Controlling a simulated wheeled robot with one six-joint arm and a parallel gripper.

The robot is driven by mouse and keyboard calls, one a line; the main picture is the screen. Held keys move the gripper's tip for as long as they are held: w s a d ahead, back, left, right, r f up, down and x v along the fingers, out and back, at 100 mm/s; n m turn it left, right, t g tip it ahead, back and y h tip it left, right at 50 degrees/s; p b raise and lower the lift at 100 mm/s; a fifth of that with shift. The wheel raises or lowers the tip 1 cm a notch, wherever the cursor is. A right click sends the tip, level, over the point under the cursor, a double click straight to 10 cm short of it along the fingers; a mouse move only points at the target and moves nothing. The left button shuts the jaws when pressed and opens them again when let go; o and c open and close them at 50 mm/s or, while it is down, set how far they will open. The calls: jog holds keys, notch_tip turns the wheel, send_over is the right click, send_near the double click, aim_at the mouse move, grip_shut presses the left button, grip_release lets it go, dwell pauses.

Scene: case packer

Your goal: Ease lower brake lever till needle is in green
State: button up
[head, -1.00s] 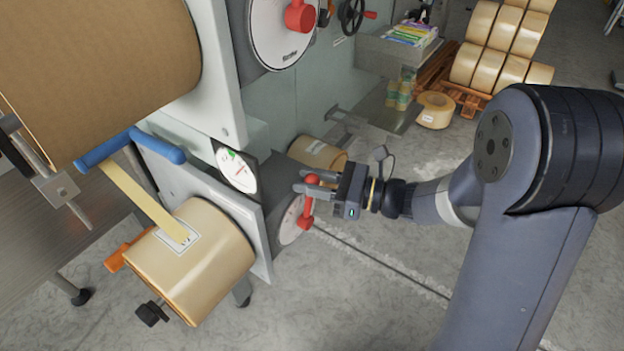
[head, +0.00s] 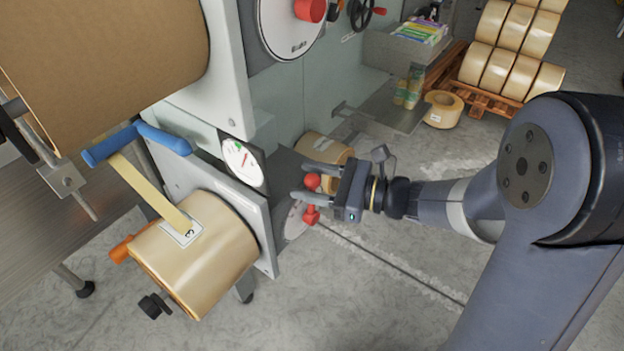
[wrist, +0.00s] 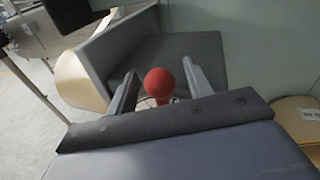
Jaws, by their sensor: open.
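The lower brake lever (head: 311,214) is red with a round ball knob and stands nearly upright in the head view, in front of a pale round dial low on the machine. My gripper (head: 302,182) is open with a finger on each side of the knob. In the wrist view the red knob (wrist: 159,82) sits between the spread fingers of my gripper (wrist: 160,72), with a gap showing on both sides. The gauge (head: 242,163) has a white face, a green mark near the top and a red needle; the needle's exact place against the green is too small to tell.
A lower tape roll (head: 196,256) hangs left of the lever, beside a grey plate. A larger brown roll (head: 100,65) and another dial with a red knob (head: 310,10) are above. A tape roll (head: 325,148) lies behind my gripper. Floor in front is clear.

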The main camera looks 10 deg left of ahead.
jog(key=d, duration=1)
jog(key=shift+s+d+r, duration=0.35)
jog(key=shift+s, duration=0.1)
jog(key=shift+c, duration=0.2)
dwell(0.9)
